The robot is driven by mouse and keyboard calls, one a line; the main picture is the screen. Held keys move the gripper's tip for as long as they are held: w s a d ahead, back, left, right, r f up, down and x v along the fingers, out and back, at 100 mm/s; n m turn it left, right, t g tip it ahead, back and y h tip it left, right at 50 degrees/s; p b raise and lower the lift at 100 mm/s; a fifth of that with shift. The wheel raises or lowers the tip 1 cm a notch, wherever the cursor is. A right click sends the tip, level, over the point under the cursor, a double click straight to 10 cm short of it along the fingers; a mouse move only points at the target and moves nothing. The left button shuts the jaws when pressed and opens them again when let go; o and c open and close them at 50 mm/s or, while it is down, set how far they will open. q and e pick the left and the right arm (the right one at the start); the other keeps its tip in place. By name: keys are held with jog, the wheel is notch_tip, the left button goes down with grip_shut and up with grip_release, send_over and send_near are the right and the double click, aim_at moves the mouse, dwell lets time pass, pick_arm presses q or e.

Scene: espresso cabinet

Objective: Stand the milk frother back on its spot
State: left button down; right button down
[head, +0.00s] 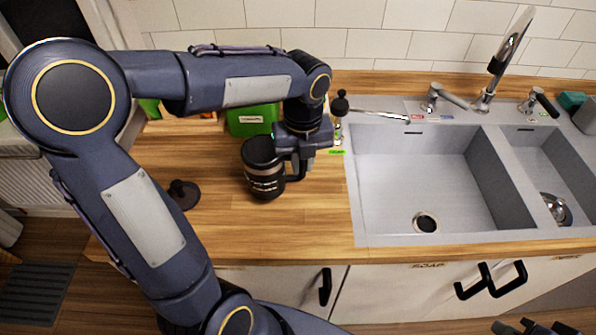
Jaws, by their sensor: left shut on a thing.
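The milk frother (262,172) is a black cup-like jug with a lettered band and a handle on its right side. My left gripper (300,158) reaches down from above and is shut on the frother's handle. The frother is close to upright, over the wooden counter left of the sink; I cannot tell whether its bottom touches the wood. A dark round base-like piece (183,194) with a raised knob lies on the counter to the left of the frother. My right gripper (535,327) is cut off by the bottom right edge, and its jaws cannot be made out.
A green box (251,120) stands behind the frother. A double sink (430,180) with taps is to the right, and a soap pump (340,106) stands at its back left corner. The wooden counter (225,232) is clear in front of the frother. My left arm hides the counter's left part.

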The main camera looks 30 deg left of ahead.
pick_arm(q)
jog(key=f, duration=0.1)
jog(key=a+f, duration=0.1)
jog(key=f, duration=0.1)
jog(key=shift+s+f, duration=0.1)
jog(key=shift+s, duration=0.05)
jog(key=shift+f, duration=0.4)
jog(key=shift+f, duration=0.2)
jog(key=c, duration=1.4)
grip_release()
jog(key=shift+o, duration=0.2)
jog(key=shift+d, duration=0.1)
